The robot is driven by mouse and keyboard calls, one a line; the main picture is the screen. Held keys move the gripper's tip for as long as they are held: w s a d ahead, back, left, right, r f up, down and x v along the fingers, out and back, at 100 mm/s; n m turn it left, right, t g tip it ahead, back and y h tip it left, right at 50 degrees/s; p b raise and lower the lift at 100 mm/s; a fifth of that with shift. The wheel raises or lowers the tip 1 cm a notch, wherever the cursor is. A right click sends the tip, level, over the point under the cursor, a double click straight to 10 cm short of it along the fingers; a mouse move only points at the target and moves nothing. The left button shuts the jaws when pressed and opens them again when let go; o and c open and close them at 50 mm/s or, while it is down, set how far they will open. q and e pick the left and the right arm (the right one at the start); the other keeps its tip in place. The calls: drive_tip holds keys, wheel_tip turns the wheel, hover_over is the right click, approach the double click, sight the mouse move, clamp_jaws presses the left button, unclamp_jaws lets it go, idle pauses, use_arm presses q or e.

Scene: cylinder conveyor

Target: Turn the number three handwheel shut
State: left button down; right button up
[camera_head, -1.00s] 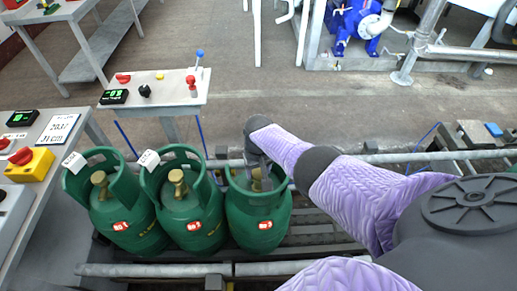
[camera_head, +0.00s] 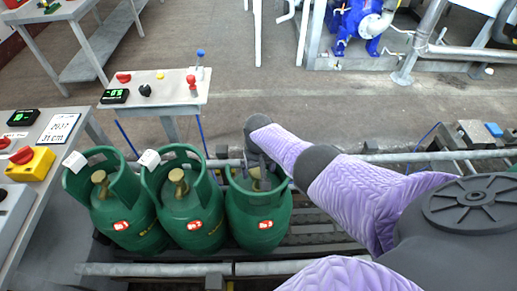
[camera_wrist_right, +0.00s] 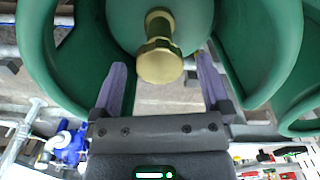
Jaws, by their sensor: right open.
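Three green gas cylinders stand side by side: left (camera_head: 128,222), middle (camera_head: 190,218) and right (camera_head: 258,218). Each has a red-and-white number label, too small to read surely. Brass handwheels show on the left (camera_head: 98,177) and middle (camera_head: 177,176) cylinders. My right gripper (camera_head: 258,168) is inside the collar of the right cylinder, over its valve. In the right wrist view, its open fingers (camera_wrist_right: 163,85) stand on either side of the brass handwheel (camera_wrist_right: 159,62), with a gap on both sides. My left gripper is not in view.
The cylinders stand on a roller conveyor with a grey near rail (camera_head: 150,270). A table with knobs and a small display (camera_head: 155,92) stands behind them. A panel with a yellow switch box (camera_head: 30,164) is at the left. White tags hang on the left and middle collars.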

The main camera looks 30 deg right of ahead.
sight(259, 171)
drive_tip(key=shift+r, duration=0.1)
wheel_tip(259, 171, up, 10)
drive_tip(key=p, duration=0.7)
